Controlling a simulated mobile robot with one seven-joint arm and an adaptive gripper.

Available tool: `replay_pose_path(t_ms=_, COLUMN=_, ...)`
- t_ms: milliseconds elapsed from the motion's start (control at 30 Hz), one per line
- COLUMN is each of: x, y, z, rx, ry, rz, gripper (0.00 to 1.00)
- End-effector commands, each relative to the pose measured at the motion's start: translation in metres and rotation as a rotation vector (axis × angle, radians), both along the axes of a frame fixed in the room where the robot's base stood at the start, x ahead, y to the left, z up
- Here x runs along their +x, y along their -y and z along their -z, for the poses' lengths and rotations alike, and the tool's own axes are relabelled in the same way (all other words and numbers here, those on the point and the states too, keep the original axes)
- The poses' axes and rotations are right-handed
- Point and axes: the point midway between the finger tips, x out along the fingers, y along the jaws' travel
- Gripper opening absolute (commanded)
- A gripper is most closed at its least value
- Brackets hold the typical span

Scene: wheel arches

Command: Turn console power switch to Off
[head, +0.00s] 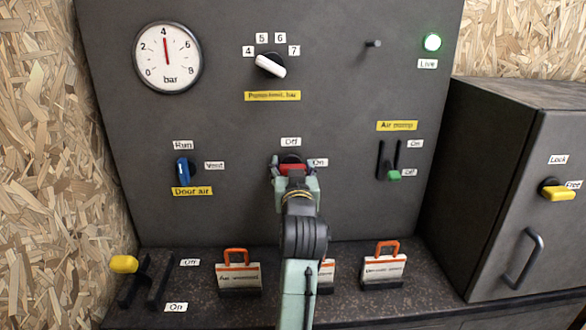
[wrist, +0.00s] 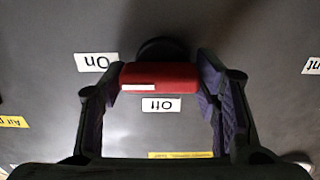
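The console power switch is a red rotary handle (head: 292,169) on the grey panel, with an Off label (head: 291,142) above it and an On label (head: 318,162) to its right. In the wrist view, which is upside down, the red handle (wrist: 160,77) lies level, its white mark toward the On label (wrist: 95,62). The Off label (wrist: 161,104) is below it there. My gripper (head: 294,168) is at the handle, with its fingers (wrist: 158,80) spread at the handle's two ends. Whether the pads touch it is hard to tell.
Beside the handle are a blue door air knob (head: 183,170) at left and a green air pump slider (head: 393,175) at right. Padlock tags (head: 238,276) and a yellow-tipped lever (head: 124,264) stand on the ledge below. A dark cabinet (head: 510,190) juts out at right.

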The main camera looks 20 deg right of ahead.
Motion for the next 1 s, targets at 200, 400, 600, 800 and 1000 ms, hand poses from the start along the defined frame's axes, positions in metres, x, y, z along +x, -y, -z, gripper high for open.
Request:
replay_pose_path(t_ms=200, x=-0.0001, y=0.0000, z=0.0000, rx=0.000, ry=0.000, rz=0.000, gripper=0.39)
replay_pose_path(t_ms=400, x=-0.0001, y=0.0000, z=0.0000, rx=0.000, ry=0.000, rz=0.000, gripper=0.26)
replay_pose_path(t_ms=600, x=-0.0001, y=0.0000, z=0.0000, rx=-0.010, ry=-0.003, rz=0.000, gripper=0.25)
replay_pose_path(t_ms=800, x=-0.0001, y=0.0001, z=-0.0001, rx=-0.070, ry=-0.020, rz=0.001, gripper=0.25)
replay_pose_path(t_ms=1000, x=0.0000, y=-0.0005, z=-0.0001, rx=-0.202, ry=-0.059, rz=0.001, gripper=0.25)
